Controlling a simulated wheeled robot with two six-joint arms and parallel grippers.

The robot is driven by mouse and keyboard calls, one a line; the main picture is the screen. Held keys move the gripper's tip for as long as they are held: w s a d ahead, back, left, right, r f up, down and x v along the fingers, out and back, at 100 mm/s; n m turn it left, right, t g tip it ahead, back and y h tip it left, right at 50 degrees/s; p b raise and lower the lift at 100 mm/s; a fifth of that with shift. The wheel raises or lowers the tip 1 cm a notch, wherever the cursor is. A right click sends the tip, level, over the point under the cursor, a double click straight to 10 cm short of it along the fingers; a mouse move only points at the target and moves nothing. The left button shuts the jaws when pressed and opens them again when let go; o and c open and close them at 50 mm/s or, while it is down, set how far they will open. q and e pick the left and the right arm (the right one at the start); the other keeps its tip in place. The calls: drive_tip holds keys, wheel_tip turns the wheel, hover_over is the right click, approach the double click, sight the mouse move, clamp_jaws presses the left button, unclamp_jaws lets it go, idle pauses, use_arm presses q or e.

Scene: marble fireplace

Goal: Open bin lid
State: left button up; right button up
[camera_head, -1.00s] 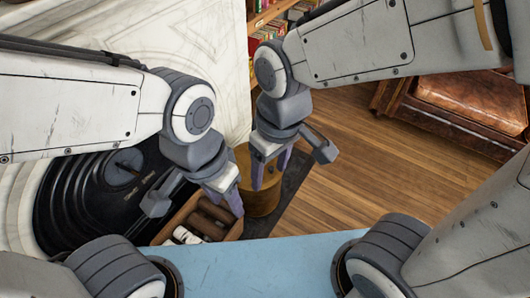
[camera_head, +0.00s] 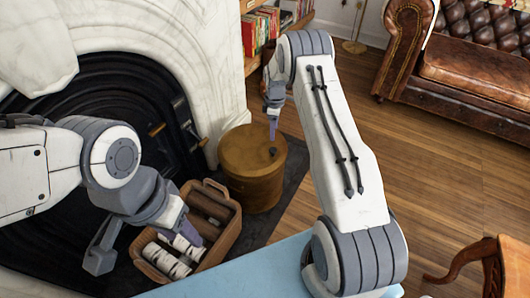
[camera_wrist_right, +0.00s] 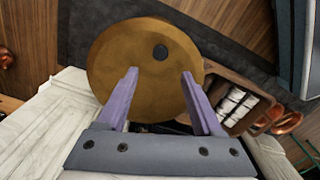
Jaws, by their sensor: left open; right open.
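The bin (camera_head: 253,185) is a round golden-brown drum standing on the dark hearth, right of the fireplace opening.
The brown basket (camera_head: 228,232) with several logs stands left of the bin. The black fireplace (camera_head: 110,75) is behind it. A bookshelf (camera_head: 262,68), a leather sofa (camera_head: 470,70) and a wooden chair (camera_head: 480,262) are around. The floor right of my right arm is open.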

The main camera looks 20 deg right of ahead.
sight(273, 149)
wheel_tip(273, 149, down, 10)
drive_tip(key=shift+f+b, duration=0.1)
drive_tip(key=shift+b, duration=1)
clamp_jaws()
idle(0.7)
